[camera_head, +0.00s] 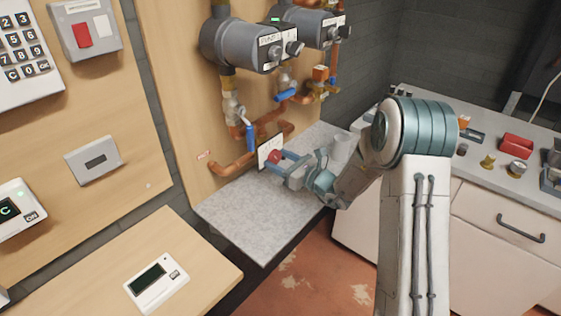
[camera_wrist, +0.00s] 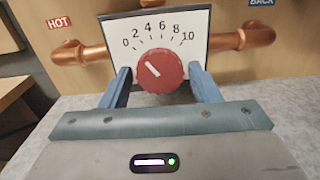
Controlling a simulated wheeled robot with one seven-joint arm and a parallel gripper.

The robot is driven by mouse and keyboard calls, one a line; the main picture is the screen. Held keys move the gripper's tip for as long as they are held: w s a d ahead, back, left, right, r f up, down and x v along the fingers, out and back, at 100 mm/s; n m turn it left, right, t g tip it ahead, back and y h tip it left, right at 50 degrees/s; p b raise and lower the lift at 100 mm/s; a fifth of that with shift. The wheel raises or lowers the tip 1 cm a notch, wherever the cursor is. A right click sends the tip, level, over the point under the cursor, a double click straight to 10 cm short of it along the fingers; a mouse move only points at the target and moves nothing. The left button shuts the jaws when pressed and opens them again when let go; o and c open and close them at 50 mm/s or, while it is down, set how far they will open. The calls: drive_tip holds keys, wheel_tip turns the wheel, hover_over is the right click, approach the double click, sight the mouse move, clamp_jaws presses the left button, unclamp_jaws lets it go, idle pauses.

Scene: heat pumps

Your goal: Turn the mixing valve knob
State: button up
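The mixing valve knob (camera_wrist: 160,70) is round and red with a white pointer line. In the wrist view it sits in front of a white dial plate (camera_wrist: 193,26) marked 0 to 10, and the pointer slants to the upper left, toward the low numbers. My gripper (camera_wrist: 162,84) is open, with one blue finger on each side of the knob. Small gaps show between fingers and knob. In the head view the knob (camera_head: 273,157) and dial plate (camera_head: 266,147) stand just left of my gripper (camera_head: 282,163).
Copper pipes (camera_wrist: 80,53) run to both sides of the plate, by a HOT label (camera_wrist: 59,22) and a BACK label (camera_wrist: 261,3). A grey speckled counter (camera_head: 235,216) lies below. Grey pumps (camera_head: 240,45) and a blue-handled valve (camera_head: 249,136) are above. A counter with tools stands right.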

drive_tip(key=b+v, duration=0.1)
drive_tip(key=v, duration=1.3)
drive_tip(key=shift+a+b, duration=0.1)
drive_tip(key=shift+b, duration=0.3)
drive_tip(key=s+a+r+n+g+h+p, duration=0.1)
drive_tip(key=s+a+r+n+g+h, duration=0.15)
drive_tip(key=s+n+g, duration=0.5)
drive_tip(key=s+a+r+n+g+h, duration=0.1)
drive_tip(key=s+a+r+n+g, duration=0.2)
drive_tip(key=s+n, duration=0.65)
drive_tip(key=s+d+r+n+t+h+p, duration=0.1)
drive_tip(key=s+d+r+n+t+h, duration=0.1)
drive_tip(key=s+d+n+h, duration=0.6)
drive_tip(key=d+h, duration=0.2)
drive_tip(key=d, duration=0.2)
drive_tip(key=shift+s+d+n+h+p, duration=0.2)
drive_tip(key=shift+s+n+h+p, duration=0.1)
drive_tip(key=shift+s+h+p, duration=0.1)
drive_tip(key=shift+r, duration=0.1)
idle(2.8)
